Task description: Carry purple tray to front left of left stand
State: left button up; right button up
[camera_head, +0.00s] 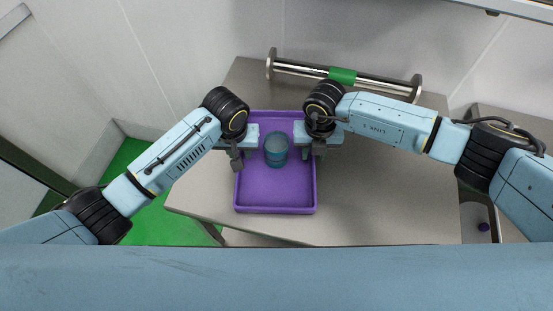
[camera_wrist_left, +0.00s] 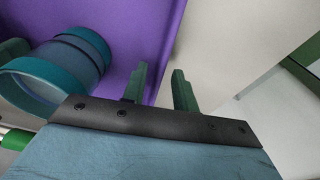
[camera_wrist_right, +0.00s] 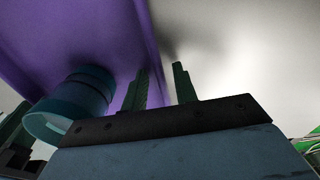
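The purple tray (camera_head: 275,195) is over the tabletop, with a teal cup-like container (camera_head: 276,148) upright inside it. I cannot tell whether the tray rests on the table. My left gripper (camera_head: 237,158) is at the tray's left wall, and my right gripper (camera_head: 315,150) is at its right wall. In the left wrist view the fingers (camera_wrist_left: 159,88) straddle the tray wall (camera_wrist_left: 155,92), with a pale gap beside the outer finger. In the right wrist view the fingers (camera_wrist_right: 160,88) also straddle the wall, with a narrower gap. Firm contact is not visible.
The grey table (camera_head: 390,195) has free room right of the tray and a strip on its left. A metal bar with a green middle (camera_head: 342,76) and end plates lies at the table's back. Green floor (camera_head: 135,170) shows beyond the left edge.

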jog(key=shift+r, duration=0.1)
pick_arm(q)
notch_tip(320, 180, up, 12)
jog(key=s, duration=0.1)
jog(key=shift+s+f, duration=0.15)
jog(key=shift+s, duration=0.05)
pick_arm(e)
notch_tip(320, 180, up, 12)
dwell(0.7)
